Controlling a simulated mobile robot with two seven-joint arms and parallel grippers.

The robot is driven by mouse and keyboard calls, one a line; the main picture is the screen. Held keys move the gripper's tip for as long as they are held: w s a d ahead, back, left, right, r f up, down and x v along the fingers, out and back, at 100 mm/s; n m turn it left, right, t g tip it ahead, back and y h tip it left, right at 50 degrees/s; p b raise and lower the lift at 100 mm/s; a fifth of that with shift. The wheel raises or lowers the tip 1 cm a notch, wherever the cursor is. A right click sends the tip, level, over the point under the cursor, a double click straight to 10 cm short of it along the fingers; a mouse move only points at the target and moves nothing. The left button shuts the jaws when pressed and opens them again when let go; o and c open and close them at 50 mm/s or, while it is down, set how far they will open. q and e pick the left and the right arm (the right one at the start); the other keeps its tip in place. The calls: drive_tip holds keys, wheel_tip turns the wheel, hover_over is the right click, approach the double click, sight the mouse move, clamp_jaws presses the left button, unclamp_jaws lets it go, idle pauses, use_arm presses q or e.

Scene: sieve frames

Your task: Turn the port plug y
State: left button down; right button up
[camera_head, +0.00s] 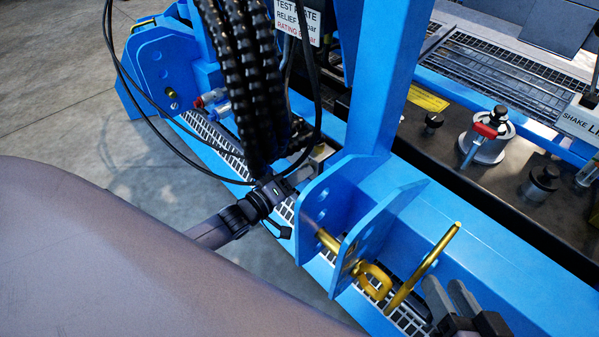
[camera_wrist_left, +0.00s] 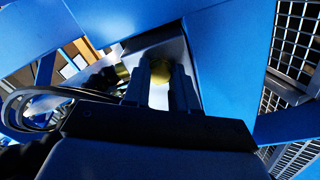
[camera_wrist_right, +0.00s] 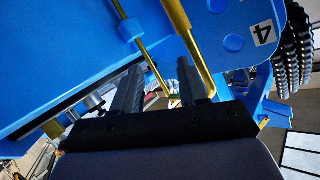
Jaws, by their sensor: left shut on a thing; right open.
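My left gripper (camera_head: 297,177) reaches in from the left beside the blue frame, below the hanging black hoses. Another brass-coloured round part (camera_wrist_left: 122,71) shows just left of the fingers. My right gripper (camera_head: 452,298) is open at the bottom right of the head view. Its fingers (camera_wrist_right: 160,78) also show open in the right wrist view, with nothing visibly gripped.
A brass pin with a looped handle (camera_head: 374,280) passes through blue lugs (camera_head: 375,230), close to my right gripper. A brass rod (camera_head: 425,268) stands beside it. Black hoses (camera_head: 245,85) hang over my left gripper. A red-handled valve (camera_head: 485,131) stands on the bench behind.

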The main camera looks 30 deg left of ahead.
use_arm(q)
drive_tip(key=m+p, duration=0.1)
drive_tip(key=m, duration=0.5)
drive_tip(key=shift+a, duration=0.1)
use_arm(e)
drive_tip(key=shift+s+d+f+h, duration=0.2)
drive_tip(key=shift+d+h, duration=0.2)
drive_tip(key=shift+d, duration=0.15)
drive_tip(key=shift+r, duration=0.15)
use_arm(q)
drive_tip(key=c, duration=0.9)
unclamp_jaws()
